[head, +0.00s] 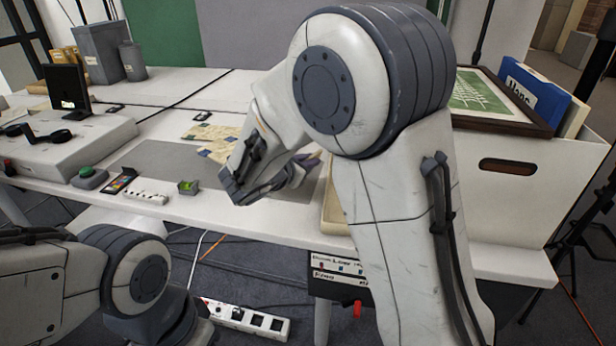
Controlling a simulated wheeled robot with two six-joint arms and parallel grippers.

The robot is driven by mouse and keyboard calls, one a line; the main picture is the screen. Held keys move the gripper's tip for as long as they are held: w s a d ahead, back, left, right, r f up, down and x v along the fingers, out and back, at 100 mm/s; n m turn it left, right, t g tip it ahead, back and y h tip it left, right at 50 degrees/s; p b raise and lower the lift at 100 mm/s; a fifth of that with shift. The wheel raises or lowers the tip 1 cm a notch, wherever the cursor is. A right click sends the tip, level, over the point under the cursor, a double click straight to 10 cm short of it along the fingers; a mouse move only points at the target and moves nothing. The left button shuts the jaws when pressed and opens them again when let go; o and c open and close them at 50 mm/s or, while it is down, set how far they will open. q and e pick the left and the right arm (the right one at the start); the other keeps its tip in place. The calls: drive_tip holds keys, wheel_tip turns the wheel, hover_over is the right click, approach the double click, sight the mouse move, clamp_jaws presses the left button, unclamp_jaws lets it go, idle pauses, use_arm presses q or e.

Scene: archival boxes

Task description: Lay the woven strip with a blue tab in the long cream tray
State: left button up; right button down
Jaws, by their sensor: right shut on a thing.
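My right gripper (296,174) is over the grey mat on the white table, partly hidden by my own right arm. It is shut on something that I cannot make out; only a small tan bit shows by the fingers. I cannot pick out the woven strip or its blue tab. A cream edge (333,214), perhaps of the long cream tray, shows just right of the gripper; my arm hides the rest. My left arm is low at the left, and its gripper is out of view.
A grey mat (160,160) bears patterned paper sheets (214,140). A green button (87,174), a colour card (121,181) and a small green level (188,187) lie near the front edge. A white box (520,190) with a framed picture (478,98) stands at right.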

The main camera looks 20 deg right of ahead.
drive_tip(key=shift+f+b, duration=0.65)
drive_tip(key=shift+f, duration=1.45)
drive_tip(key=c, duration=0.9)
unclamp_jaws()
drive_tip(key=shift+f, duration=0.1)
drive_tip(key=shift+c, duration=0.2)
